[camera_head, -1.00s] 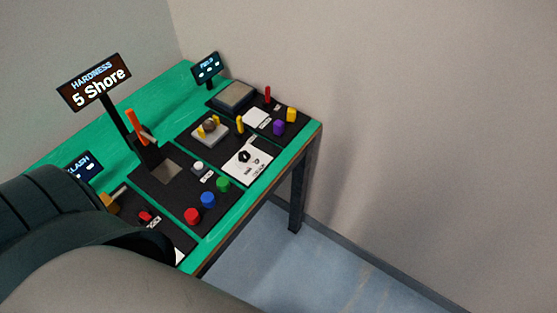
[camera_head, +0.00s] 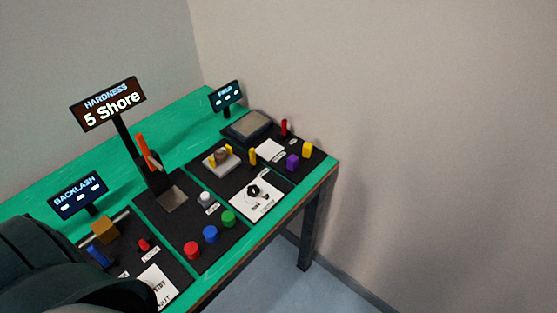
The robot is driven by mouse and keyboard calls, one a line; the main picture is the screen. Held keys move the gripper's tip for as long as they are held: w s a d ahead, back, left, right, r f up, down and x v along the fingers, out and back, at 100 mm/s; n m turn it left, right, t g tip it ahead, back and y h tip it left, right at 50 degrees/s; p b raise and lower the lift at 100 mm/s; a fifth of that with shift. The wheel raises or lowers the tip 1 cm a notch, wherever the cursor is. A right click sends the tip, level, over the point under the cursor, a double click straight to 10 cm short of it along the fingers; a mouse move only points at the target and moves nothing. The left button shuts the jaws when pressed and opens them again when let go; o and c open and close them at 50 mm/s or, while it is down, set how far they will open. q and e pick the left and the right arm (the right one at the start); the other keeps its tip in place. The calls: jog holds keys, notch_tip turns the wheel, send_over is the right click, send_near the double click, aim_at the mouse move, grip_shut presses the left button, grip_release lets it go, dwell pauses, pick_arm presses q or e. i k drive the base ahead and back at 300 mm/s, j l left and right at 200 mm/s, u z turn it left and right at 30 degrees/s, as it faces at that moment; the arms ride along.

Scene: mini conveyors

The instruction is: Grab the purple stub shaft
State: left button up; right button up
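The purple stub shaft (camera_head: 292,162) is a small purple piece standing on a black mat near the table's right end. A yellow piece (camera_head: 307,149) stands just to its right and a white card (camera_head: 269,151) lies to its left. A dark arm link of mine fills the lower left corner. Neither of my grippers shows in the view, so nothing is seen near the purple piece.
The green table (camera_head: 182,121) holds black mats with red (camera_head: 191,250), blue (camera_head: 210,233) and green (camera_head: 228,218) cylinders. The hardness sign (camera_head: 108,104), backlash display (camera_head: 78,194) and a small display (camera_head: 226,96) stand upright. Floor right of the table is clear.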

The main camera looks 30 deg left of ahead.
aim_at(292, 161)
jog(key=i+l+u, duration=0.15)
jog(key=u, duration=0.35)
jog(key=i+l+u, duration=0.25)
jog(key=u, duration=0.25)
